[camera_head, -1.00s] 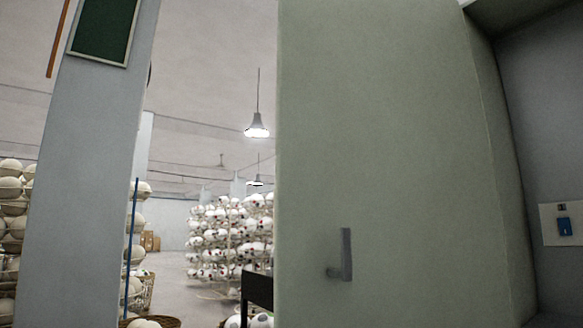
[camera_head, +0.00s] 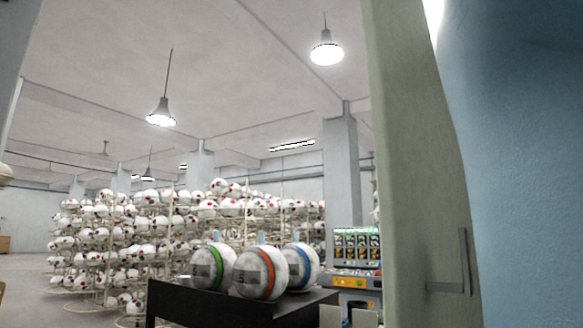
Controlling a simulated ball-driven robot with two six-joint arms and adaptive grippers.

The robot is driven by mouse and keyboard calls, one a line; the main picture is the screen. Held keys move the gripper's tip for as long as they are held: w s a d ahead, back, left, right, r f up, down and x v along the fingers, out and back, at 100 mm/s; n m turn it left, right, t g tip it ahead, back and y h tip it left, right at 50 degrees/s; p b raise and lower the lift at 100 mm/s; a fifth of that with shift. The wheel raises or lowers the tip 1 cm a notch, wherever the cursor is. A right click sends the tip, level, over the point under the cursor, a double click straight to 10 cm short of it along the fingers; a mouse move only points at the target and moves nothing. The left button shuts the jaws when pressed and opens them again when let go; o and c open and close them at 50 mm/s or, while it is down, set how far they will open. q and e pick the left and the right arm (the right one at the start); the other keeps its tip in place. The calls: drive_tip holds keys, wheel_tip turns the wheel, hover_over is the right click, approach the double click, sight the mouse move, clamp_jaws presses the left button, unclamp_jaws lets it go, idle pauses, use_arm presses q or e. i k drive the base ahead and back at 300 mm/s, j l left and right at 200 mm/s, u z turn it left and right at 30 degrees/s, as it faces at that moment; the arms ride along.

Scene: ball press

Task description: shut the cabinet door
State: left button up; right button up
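The cabinet door (camera_head: 408,160) is a tall pale green panel at the right of the head view. It stands open and is seen at a steep slant, so it looks narrow. Its grey handle (camera_head: 464,262) sticks out near the lower right of the panel. A blue surface (camera_head: 525,170) fills the picture to the right of the door; I cannot tell if it belongs to the cabinet. Neither of my grippers is in view.
A dark table (camera_head: 225,305) stands left of the door, with three large balls (camera_head: 258,272) on it. Behind are racks full of white balls (camera_head: 130,235) and a machine with a lit panel (camera_head: 357,255). Open floor (camera_head: 30,290) lies at the far left.

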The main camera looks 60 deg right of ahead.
sight(424, 199)
drive_tip(key=i+z, duration=0.15)
drive_tip(key=z, duration=0.25)
drive_tip(key=i+z, duration=0.2)
drive_tip(key=z, duration=0.2)
drive_tip(key=i+z, duration=0.15)
drive_tip(key=z, duration=0.25)
drive_tip(key=i+j+z, duration=0.1)
drive_tip(key=z, duration=0.3)
drive_tip(key=i+j+z, duration=0.15)
drive_tip(key=z, duration=0.25)
drive_tip(key=i+z, duration=0.1)
drive_tip(key=z, duration=0.3)
drive_tip(key=i+j+z, duration=0.1)
drive_tip(key=z, duration=0.35)
drive_tip(key=i+j+z, duration=0.1)
drive_tip(key=z, duration=0.3)
drive_tip(key=i+j+z, duration=0.1)
drive_tip(key=z, duration=0.3)
drive_tip(key=j+z, duration=0.2)
drive_tip(key=z, duration=0.25)
drive_tip(key=j, duration=0.15)
